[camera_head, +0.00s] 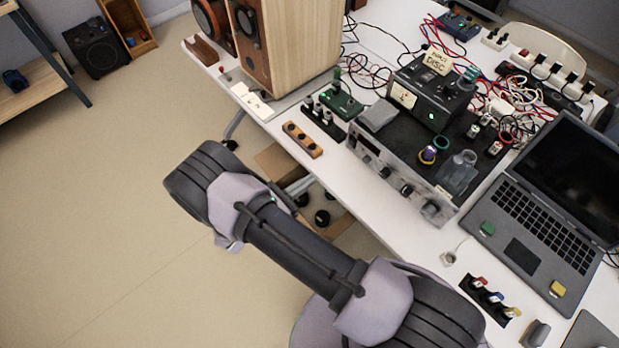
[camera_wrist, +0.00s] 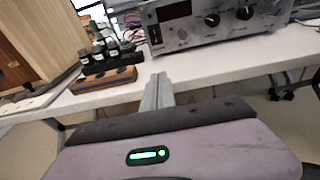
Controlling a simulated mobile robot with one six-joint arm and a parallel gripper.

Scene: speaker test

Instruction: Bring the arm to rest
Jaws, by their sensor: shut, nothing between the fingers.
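My gripper (camera_wrist: 158,90) shows in the wrist view, its grey fingers together with nothing between them. They point toward the white table's front edge, below the amplifier and right of the wooden block in that picture. A green light glows on the gripper's body. In the head view, my arm (camera_head: 300,250) reaches up and left from the bottom, in front of the table. Its links hide part of the floor and table edge; I cannot make out the fingers there.
The white table (camera_head: 405,222) holds a wooden speaker (camera_head: 300,45), a wooden block with dark knobs (camera_head: 302,139), an amplifier (camera_head: 408,192), a laptop (camera_head: 535,210) and loose cables. Under the table stands an open cardboard box (camera_head: 275,162).

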